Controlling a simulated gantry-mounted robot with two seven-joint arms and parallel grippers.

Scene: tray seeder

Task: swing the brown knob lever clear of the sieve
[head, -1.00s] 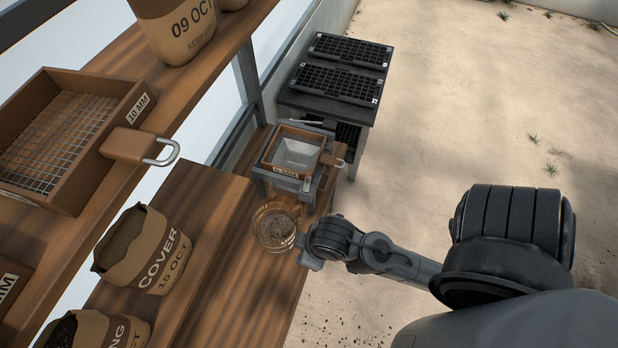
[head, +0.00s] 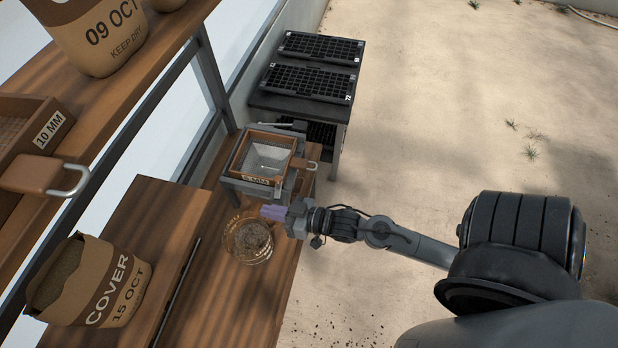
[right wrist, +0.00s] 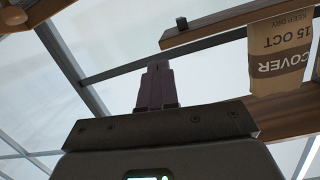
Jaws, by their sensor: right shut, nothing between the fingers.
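The sieve (head: 240,158), a wooden frame marked with a label, sits in the grey seeder stand on the bench. Its brown handle block (head: 290,163) points right. A thin grey bar (head: 284,124) shows behind the sieve; I cannot tell whether it is the lever, and I cannot make out a brown knob for sure. My right gripper (head: 272,212) is shut and empty, its purple fingers pointing left, in front of the sieve stand and by the bowl's upper right. In the right wrist view the fingers (right wrist: 155,87) lie together. My left gripper is out of view.
A clear round bowl (head: 231,240) with brown material stands in front of the sieve. A COVER sack (head: 95,285) and a 10 MM sieve (head: 62,118) are at left. Black cell trays (head: 308,85) lie on a dark table behind. Sandy ground at right is open.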

